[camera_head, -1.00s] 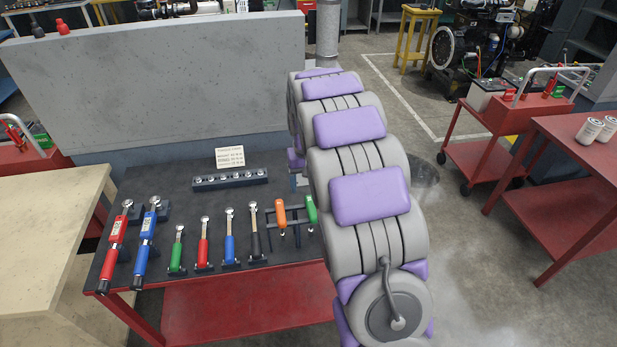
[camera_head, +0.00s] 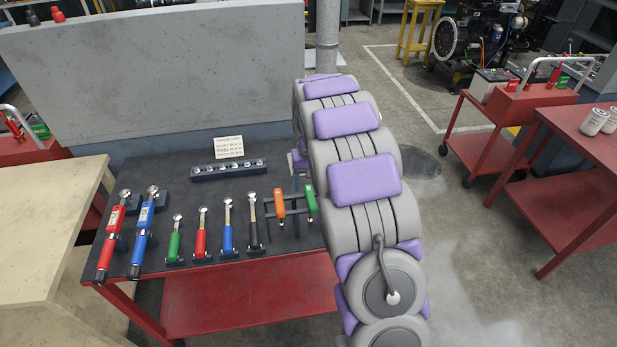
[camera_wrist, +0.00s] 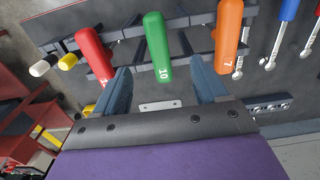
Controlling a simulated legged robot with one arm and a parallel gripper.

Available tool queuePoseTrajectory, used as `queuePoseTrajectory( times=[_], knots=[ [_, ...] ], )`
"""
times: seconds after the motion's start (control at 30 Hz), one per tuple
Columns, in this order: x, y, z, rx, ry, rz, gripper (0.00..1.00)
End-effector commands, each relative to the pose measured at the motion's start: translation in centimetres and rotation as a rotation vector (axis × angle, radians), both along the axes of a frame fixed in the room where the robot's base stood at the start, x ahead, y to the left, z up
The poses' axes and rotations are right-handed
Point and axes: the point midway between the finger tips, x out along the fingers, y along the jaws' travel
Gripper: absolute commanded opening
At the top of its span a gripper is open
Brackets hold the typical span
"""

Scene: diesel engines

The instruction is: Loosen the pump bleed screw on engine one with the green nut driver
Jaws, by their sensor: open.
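The green nut driver (camera_head: 310,198), marked 10, stands in a rack (camera_head: 268,208) on the tool cart, just left of my arm. In the wrist view the green handle (camera_wrist: 157,50) lies between the two spread fingers of my gripper (camera_wrist: 160,88). The gripper is open, and I see no finger closed on the handle. In the head view my arm hides most of the gripper. An engine (camera_head: 480,40) stands at the back right; I cannot tell whether it is engine one. No bleed screw can be made out.
An orange driver (camera_wrist: 228,35) and a red driver (camera_wrist: 93,52) flank the green one closely. Ratchets and torque wrenches (camera_head: 140,235) lie to the left on the cart (camera_head: 285,257). A grey wall panel (camera_head: 150,80) rises behind. Red carts (camera_head: 575,180) stand at right, with open floor between.

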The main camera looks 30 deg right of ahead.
Motion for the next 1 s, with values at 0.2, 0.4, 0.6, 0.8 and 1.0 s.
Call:
queuePoseTrajectory(
  times=[0.2, 0.4, 0.6, 0.8, 1.0],
  knots=[
    [-0.1, 0.2, -2.1, 0.0, 0.003, 0.001, 0.72],
    [-0.1, 0.4, -3.9, -0.001, 0.004, 0.001, 0.72],
    [0.0, 0.2, -5.4, -0.001, 0.001, 0.001, 0.72],
    [0.0, 0.1, -5.8, -0.001, 0.0, 0.001, 0.72],
    [0.0, 0.1, -5.7, -0.001, 0.0, 0.001, 0.72]
  ],
)
